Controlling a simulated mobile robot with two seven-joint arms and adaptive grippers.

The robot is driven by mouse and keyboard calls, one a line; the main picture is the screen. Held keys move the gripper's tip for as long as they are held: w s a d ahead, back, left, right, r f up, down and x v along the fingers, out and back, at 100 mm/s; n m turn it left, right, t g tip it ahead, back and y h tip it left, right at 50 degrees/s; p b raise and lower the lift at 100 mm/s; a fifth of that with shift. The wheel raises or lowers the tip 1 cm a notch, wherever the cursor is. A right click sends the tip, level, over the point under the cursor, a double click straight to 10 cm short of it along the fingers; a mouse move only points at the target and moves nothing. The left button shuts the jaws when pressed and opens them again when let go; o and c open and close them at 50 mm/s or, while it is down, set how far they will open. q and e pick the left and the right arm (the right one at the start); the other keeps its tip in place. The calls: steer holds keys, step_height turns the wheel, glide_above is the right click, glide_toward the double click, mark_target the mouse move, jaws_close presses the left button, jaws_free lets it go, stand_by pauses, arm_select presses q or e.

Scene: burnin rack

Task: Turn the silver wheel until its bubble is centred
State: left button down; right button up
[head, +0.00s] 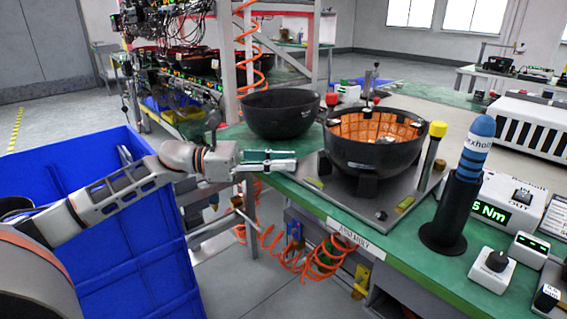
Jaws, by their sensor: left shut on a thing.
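A grey levelling plate (376,205) lies on the green bench and carries a dark bowl (375,163) with an orange-tiled inside. Two small yellow-green level vials sit on the plate, one at its left corner (315,183) and one near its front (405,204). Their bubbles are too small to read. My left gripper (290,163) comes in from the left, level, with its fingertips at the plate's left edge. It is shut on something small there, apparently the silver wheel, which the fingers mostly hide. My right gripper is not in view.
A second dark bowl (280,113) stands behind my left gripper. A blue-topped black driver (462,185) stands in a holder right of the plate, beside a torque display (492,213). A blue bin (100,240) is at the left. Orange coiled hoses hang below the bench edge.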

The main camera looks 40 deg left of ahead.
arm_select(q)
steer(key=c, duration=1.8)
jaws_free()
steer(key=shift+r, duration=0.1)
steer(key=v, duration=1.2)
